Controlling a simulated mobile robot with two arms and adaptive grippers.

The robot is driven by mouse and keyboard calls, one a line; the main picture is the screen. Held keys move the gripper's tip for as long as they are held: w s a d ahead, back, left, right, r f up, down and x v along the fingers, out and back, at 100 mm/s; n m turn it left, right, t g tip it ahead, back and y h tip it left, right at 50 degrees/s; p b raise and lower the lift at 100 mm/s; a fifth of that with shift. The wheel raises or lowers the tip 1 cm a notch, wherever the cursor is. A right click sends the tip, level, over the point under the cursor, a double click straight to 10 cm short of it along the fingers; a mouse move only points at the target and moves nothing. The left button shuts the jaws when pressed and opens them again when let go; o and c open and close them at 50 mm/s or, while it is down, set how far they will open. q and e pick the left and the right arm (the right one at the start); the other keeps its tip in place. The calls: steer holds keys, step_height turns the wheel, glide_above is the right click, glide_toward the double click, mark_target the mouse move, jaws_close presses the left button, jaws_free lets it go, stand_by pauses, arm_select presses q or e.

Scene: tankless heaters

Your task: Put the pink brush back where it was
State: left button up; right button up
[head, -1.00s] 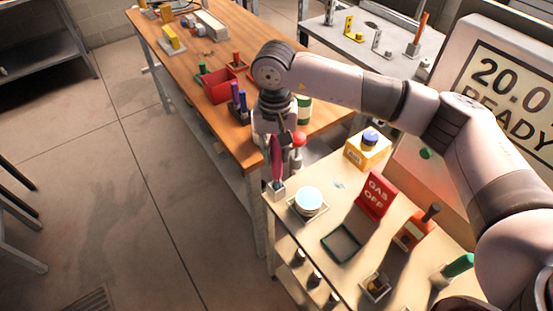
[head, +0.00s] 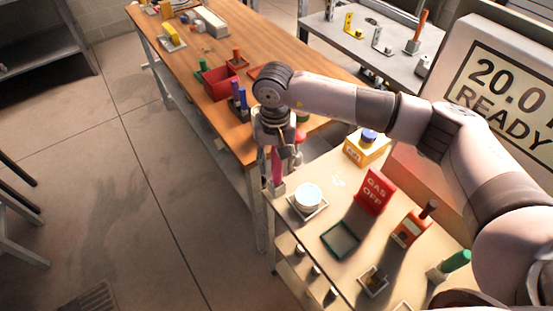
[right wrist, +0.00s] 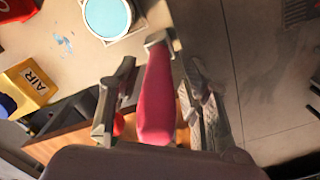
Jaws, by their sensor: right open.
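The pink brush (head: 277,168) stands upright at the near-left corner of the light-topped table, its lower end at a small pale holder (head: 276,188). In the right wrist view the pink brush (right wrist: 157,95) lies between the two fingers of my right gripper (right wrist: 155,92), with a gap on each side. The fingers are open. In the head view my right gripper (head: 278,145) is over the brush's upper part and hides it. My left gripper is not in view.
A round light-blue-topped container (head: 308,196) on a square tray stands close by. A yellow AIR box (head: 366,148), a red GAS OFF sign (head: 375,190) and an empty green-rimmed tray (head: 341,240) are on the same table. A wooden workbench (head: 240,40) stands behind.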

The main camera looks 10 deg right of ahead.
steer(key=r+b, duration=0.2)
steer(key=r, duration=0.3)
steer(key=r+b, duration=0.2)
steer(key=r, duration=0.3)
steer(key=shift+w+a+r, duration=0.1)
steer(key=shift+w+r, duration=0.1)
steer(key=shift+r, duration=0.85)
steer(key=shift+s+f, duration=0.1)
